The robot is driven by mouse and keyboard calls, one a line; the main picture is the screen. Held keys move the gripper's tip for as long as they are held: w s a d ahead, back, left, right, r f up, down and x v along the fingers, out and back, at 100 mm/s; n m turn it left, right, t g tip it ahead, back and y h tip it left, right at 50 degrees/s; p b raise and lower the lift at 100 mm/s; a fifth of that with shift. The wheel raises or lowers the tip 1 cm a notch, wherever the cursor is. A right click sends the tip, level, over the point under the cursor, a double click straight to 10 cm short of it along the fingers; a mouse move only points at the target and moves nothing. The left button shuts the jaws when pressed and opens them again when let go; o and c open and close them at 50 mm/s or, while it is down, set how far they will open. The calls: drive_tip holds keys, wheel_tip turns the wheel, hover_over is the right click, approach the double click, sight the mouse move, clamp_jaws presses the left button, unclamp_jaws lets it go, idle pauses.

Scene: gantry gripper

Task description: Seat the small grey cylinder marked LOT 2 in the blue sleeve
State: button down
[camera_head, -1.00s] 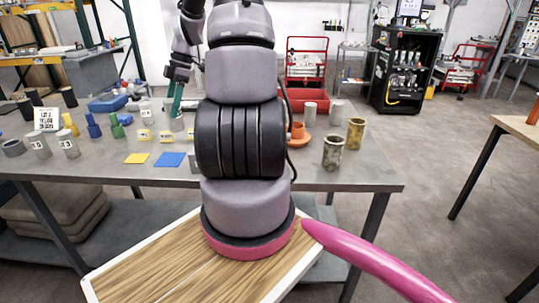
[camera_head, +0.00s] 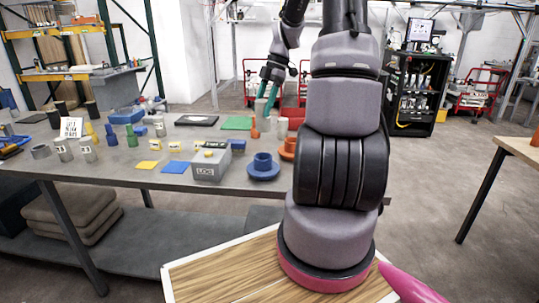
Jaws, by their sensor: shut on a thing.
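My gripper (camera_head: 269,88) has teal fingers and is at the far side of the workbench, above and behind the blue sleeve. It is shut on a small grey cylinder (camera_head: 261,107), partly covered by the fingers; its marking cannot be read. The blue sleeve (camera_head: 263,160) is a short upright tube on a wide round base, near the bench's front edge. It is apart from the gripper and I see nothing in it. Other grey cylinders (camera_head: 63,150) with number labels stand at the left, beside a small sign (camera_head: 71,128) whose text is too small to read.
A grey box (camera_head: 211,163) stands just left of the sleeve. Blue (camera_head: 112,135), green (camera_head: 132,137) and yellow pieces stand farther left. A green mat (camera_head: 237,122) and dark tray (camera_head: 197,120) lie behind.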

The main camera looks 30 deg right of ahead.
wheel_tip(320, 180, down, 14)
drive_tip(key=shift+f, duration=0.1)
idle(0.4)
drive_tip(key=shift+f, duration=0.15)
drive_tip(key=shift+c, duration=0.6)
unclamp_jaws()
